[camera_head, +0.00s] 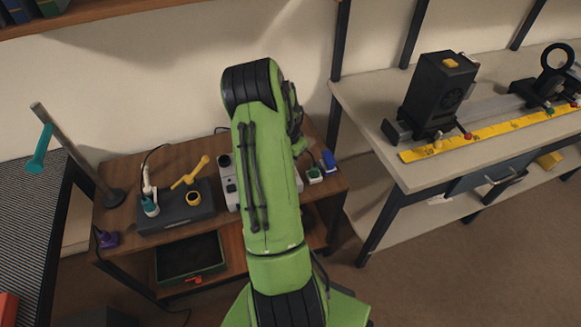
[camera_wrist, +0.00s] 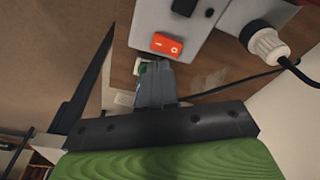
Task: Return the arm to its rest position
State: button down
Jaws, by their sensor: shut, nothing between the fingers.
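My green arm rises through the middle of the head view in front of the wooden table (camera_head: 118,232). My gripper is mostly hidden there behind the arm. In the wrist view my gripper (camera_wrist: 153,84) shows as grey fingers closed together on a dark bar, with nothing between them. I cannot tell how far the fingertips are from the box.
A dark soldering station (camera_head: 178,218) with a yellow holder stands on the table's left. A small blue item (camera_head: 329,160) lies near its right edge. A metal post (camera_head: 75,150) stands at left. A bench at right holds a black instrument (camera_head: 437,92) and yellow ruler (camera_head: 490,135).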

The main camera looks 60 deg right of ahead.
jog(key=shift+r+p, duration=0.55)
jog(key=shift+r, duration=0.65)
